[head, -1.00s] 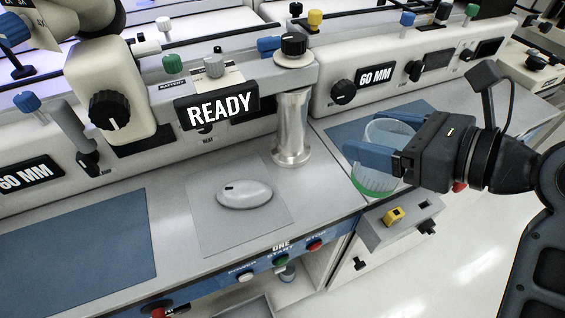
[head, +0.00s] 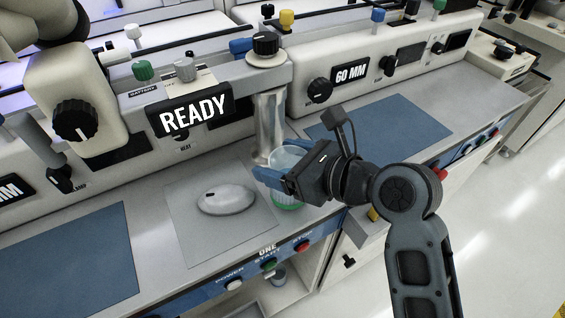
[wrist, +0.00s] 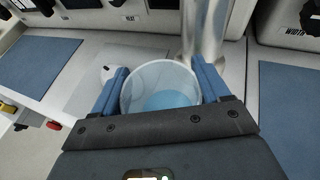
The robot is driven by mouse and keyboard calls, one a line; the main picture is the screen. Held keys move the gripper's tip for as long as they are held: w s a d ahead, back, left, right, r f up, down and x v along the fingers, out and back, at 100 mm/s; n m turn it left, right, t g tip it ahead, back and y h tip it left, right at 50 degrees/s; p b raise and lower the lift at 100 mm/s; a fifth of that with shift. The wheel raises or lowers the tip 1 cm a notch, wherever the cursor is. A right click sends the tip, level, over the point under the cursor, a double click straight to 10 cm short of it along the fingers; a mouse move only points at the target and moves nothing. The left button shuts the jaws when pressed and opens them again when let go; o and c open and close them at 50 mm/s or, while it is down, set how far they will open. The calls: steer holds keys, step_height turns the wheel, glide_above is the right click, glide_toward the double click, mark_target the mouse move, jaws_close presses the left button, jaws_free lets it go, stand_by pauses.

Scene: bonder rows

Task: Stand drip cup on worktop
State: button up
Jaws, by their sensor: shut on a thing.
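The drip cup (head: 287,160) is a clear cup with a green band near its base. My gripper (head: 277,178) is shut on it, one blue finger on each side, and holds it upright. In the wrist view the cup (wrist: 160,80) sits between the two fingers, and I look down into its open top at a blue bottom. The cup is over the grey worktop (head: 322,185), just right of the pale square mat and in front of the metal post. Part of the cup is hidden by my gripper, and I cannot tell whether its base touches the worktop.
A metal post (head: 271,120) stands right behind the cup. A silver rounded piece (head: 226,200) lies on the pale square mat (head: 185,225) to the left. Start and stop buttons (head: 269,265) line the front edge. A blue mat (head: 390,130) lies on the right.

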steer(key=shift+f, duration=0.45)
steer(key=o, duration=1.1)
steer(key=shift+f, duration=0.15)
steer(key=shift+o, duration=0.2)
steer(key=v, duration=1.2)
steer(key=shift+p, duration=0.3)
